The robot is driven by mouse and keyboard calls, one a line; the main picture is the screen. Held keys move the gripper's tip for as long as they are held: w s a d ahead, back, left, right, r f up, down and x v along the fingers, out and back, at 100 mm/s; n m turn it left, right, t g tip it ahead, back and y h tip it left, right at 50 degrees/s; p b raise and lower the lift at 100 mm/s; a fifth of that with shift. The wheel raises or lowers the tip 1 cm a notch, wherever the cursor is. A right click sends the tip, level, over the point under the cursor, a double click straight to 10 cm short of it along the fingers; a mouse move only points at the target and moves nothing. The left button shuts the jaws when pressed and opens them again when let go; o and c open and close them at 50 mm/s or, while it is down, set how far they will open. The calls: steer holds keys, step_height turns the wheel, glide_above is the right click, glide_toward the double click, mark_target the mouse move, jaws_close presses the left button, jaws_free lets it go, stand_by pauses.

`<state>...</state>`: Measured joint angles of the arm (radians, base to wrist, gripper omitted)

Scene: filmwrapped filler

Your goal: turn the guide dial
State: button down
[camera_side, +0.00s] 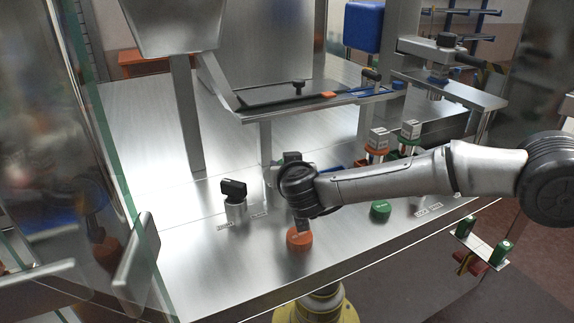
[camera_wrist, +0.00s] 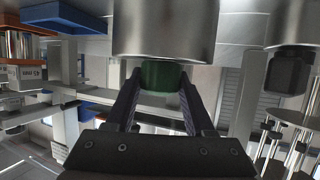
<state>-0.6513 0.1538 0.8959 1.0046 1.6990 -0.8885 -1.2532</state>
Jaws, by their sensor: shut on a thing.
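In the wrist view a dark green knob (camera_wrist: 160,75) sits at the end of a wide metal cylinder (camera_wrist: 165,30). The two fingers of my gripper (camera_wrist: 160,92) are closed against its sides. A black knob (camera_side: 233,188) on a metal post stands to the left of my wrist, and a dark knob (camera_wrist: 289,72) also shows in the wrist view. The small panel labels are too small to read, so I cannot confirm which one names the guide dial.
An orange button (camera_side: 299,240) lies just below my wrist, and a green button (camera_side: 380,210) sits under my forearm. Posts with orange (camera_side: 377,142) and green (camera_side: 410,130) collars stand behind. A clear door with a handle (camera_side: 140,258) is at left. The front panel has bare metal.

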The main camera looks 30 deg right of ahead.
steer(key=m+g+h, duration=0.3)
steer(key=m+h, duration=0.2)
steer(key=shift+w+a+f, duration=0.1)
steer(key=shift+m+g+h, duration=1.1)
steer(key=shift+m+g, duration=0.4)
steer(key=shift+m, duration=0.1)
steer(key=shift+m+g+h, duration=0.3)
steer(key=shift+c, duration=1.4)
jaws_free()
steer(key=v, duration=0.5)
steer(key=shift+a+r, duration=0.25)
steer(key=shift+a, duration=0.05)
steer(key=shift+s+a+r, duration=0.35)
steer(key=shift+s+a, duration=0.25)
